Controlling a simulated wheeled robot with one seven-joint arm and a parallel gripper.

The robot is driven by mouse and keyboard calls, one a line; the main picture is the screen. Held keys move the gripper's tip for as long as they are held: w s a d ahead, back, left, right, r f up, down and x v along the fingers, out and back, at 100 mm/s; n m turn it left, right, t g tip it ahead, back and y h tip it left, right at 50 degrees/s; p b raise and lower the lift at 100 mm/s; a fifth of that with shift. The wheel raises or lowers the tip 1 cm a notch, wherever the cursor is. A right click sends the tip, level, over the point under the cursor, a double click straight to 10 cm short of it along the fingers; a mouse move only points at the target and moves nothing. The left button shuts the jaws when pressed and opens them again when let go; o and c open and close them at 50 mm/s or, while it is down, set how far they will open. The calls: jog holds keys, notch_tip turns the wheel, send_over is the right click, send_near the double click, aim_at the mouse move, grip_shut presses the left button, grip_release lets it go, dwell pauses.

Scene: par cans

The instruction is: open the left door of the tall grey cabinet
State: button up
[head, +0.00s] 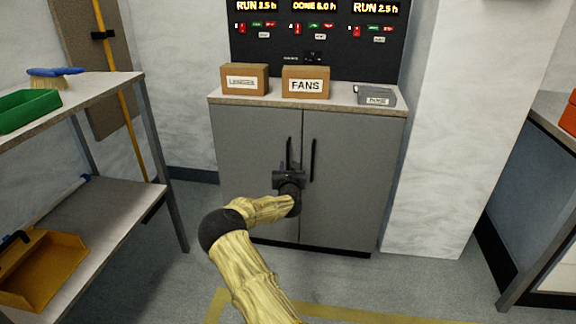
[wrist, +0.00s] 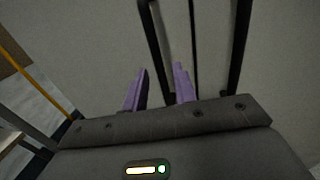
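The grey cabinet (head: 345,200) stands ahead below a pale counter top. It has two doors, and both look closed. The left door (head: 245,150) has a dark upright handle (head: 289,150) near the middle seam. The right door's handle (head: 313,160) is just beside it. My gripper (head: 284,166) is in front of the left door at the lower part of its handle. In the wrist view, the purple fingers (wrist: 162,80) are apart, and the left handle (wrist: 154,35) runs down between them. I cannot tell whether either finger touches it. The right handle (wrist: 240,50) is outside the fingers.
Two cardboard boxes, one the FANS box (head: 305,83), and a grey case (head: 376,96) sit on the counter top. A shelf table (head: 100,90) with a green tray (head: 28,110) stands at left. A white pillar (head: 450,130) is at right. Floor in front of the cabinet is clear.

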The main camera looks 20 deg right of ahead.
aim_at(288, 163)
jog(key=shift+b+x, duration=0.45)
jog(key=shift+x, duration=1.35)
grip_shut()
